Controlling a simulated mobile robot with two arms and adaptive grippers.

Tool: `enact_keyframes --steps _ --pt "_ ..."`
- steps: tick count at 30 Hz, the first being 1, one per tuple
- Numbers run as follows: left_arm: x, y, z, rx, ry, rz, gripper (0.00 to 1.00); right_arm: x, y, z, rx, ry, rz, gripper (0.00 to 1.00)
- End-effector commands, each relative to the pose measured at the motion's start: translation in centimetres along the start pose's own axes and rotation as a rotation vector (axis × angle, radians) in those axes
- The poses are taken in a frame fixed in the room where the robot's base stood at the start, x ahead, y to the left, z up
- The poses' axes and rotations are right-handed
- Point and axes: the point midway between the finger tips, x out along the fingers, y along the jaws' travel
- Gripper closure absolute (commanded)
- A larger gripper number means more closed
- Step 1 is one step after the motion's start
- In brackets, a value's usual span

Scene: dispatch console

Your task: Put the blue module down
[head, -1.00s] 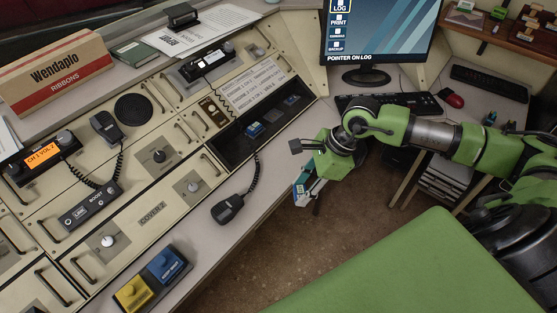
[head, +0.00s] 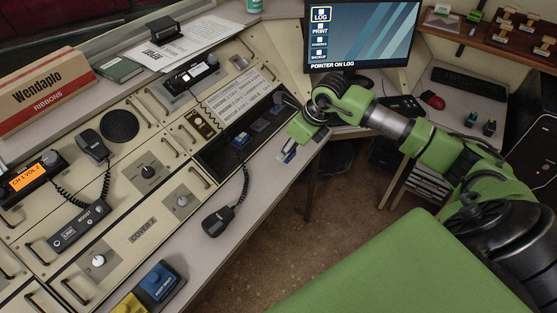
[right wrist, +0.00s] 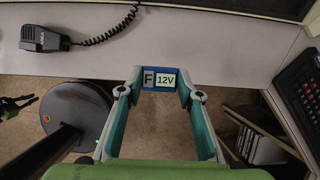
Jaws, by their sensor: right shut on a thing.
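My right gripper (right wrist: 160,88) is shut on a blue module with a white "F" and "12V" label (right wrist: 160,79). In the right wrist view, the module sits between the fingertips over the pale desk's front edge (right wrist: 220,62). I cannot tell its exact height above the desk. In the head view, my right gripper (head: 289,148) is beside the dark recessed bay (head: 222,160), to its right, and partly hides the module. Small blue pieces (head: 241,140) lie in the bay.
A corded handset (head: 218,220) lies on the desk strip left of the gripper. A blue block (head: 160,281) and a yellow block (head: 130,304) stand nearer. A monitor (head: 360,35) and keyboard (head: 402,107) are behind. The desk strip between handset and gripper is mostly clear.

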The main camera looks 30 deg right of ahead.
Motion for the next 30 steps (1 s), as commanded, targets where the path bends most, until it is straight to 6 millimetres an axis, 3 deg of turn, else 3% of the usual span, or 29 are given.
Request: enact_keyframes --steps 3,7,15,22,30 --pt "2.5 0.1 0.3 0.0 -0.001 0.0 0.86 3.6 -0.8 0.8 0.002 -0.001 0.003 0.91" --pt "3.9 0.1 0.4 0.0 -0.001 0.0 0.86 5.8 -1.6 1.4 0.0 -0.001 0.002 0.91" --pt "4.8 0.1 0.5 -0.001 -0.001 0.0 0.86 7.2 -2.1 1.9 -0.001 0.0 0.0 0.91" --pt "7.1 0.1 0.7 -0.001 -0.001 0.0 0.86 10.5 -2.3 0.9 -0.001 0.003 0.002 0.91" --pt "7.0 0.1 0.6 -0.001 0.0 0.0 0.86 10.5 -2.3 1.0 -0.002 0.001 0.0 0.91"
